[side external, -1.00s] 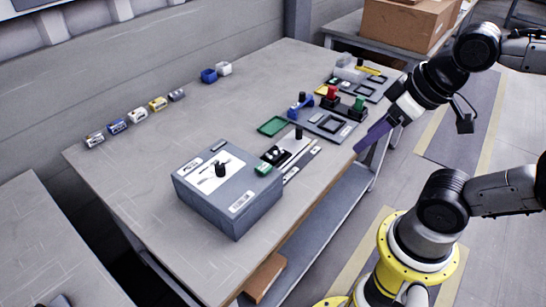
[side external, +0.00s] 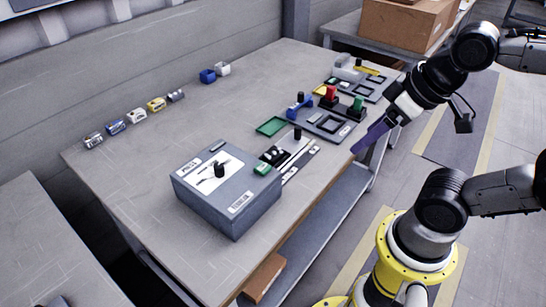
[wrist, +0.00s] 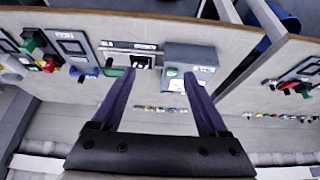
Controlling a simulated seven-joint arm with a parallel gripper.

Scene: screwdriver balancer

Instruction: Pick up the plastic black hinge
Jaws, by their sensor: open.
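My gripper (side external: 357,149) has long purple fingers and hangs by the table's right edge in the side view. In the wrist view the fingers of my gripper (wrist: 160,74) are spread wide with nothing between the tips. I cannot surely tell which part is the black hinge. Small black parts (side external: 275,155) lie on the narrow fixture beside the grey box, left of my gripper and apart from it. A dark part (wrist: 143,62) also shows between the fingertips in the wrist view, on the table beyond them. Its shape is too small to read.
A grey box (side external: 232,208) with a black knob (side external: 219,171) stands at the table's front. A green tray (side external: 271,126), a blue part (side external: 297,110) and red and green upright parts (side external: 331,93) stand behind the fixture. Small labelled bins line the far left edge.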

